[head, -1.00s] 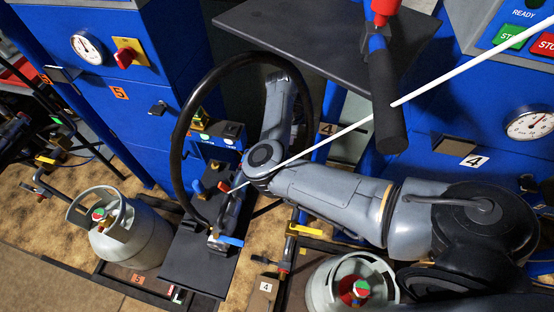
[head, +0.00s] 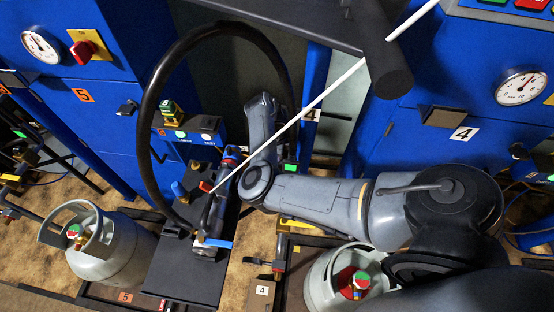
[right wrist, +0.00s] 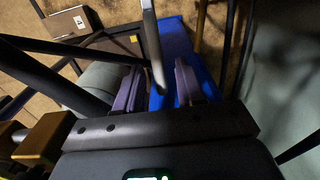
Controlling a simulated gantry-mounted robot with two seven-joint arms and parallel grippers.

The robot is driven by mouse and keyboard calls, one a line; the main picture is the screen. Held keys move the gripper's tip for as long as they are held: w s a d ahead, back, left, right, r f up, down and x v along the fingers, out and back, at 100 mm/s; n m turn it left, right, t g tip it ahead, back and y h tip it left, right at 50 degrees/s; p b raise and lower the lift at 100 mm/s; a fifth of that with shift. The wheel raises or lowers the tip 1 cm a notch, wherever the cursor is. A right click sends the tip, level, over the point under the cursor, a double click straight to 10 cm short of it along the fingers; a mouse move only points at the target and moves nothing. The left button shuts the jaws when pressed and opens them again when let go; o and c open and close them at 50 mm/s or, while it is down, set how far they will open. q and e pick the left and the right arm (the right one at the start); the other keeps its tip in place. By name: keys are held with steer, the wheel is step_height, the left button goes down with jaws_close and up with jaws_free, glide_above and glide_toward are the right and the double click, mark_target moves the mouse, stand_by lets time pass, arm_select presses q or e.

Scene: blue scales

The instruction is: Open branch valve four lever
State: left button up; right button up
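A yellow lever (head: 300,224) sits on the piping beside the cylinder at station 4, partly covered by my right arm; I take it for the branch valve four lever. My right arm reaches in from the right above it and bends upward. Its gripper is not distinguishable in the head view. In the right wrist view the right gripper (right wrist: 156,88) has its two purple-grey fingers apart, with a pale grey bar passing between or in front of them. Contact with the bar cannot be told. No yellow lever is recognisable between the fingers. My left gripper is not in view.
Grey gas cylinders stand at station 5 (head: 120,255) and station 4 (head: 318,285). A white rod (head: 325,95) crosses the view diagonally.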

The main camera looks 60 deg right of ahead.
steer(key=shift+f, duration=0.35)
jaws_close()
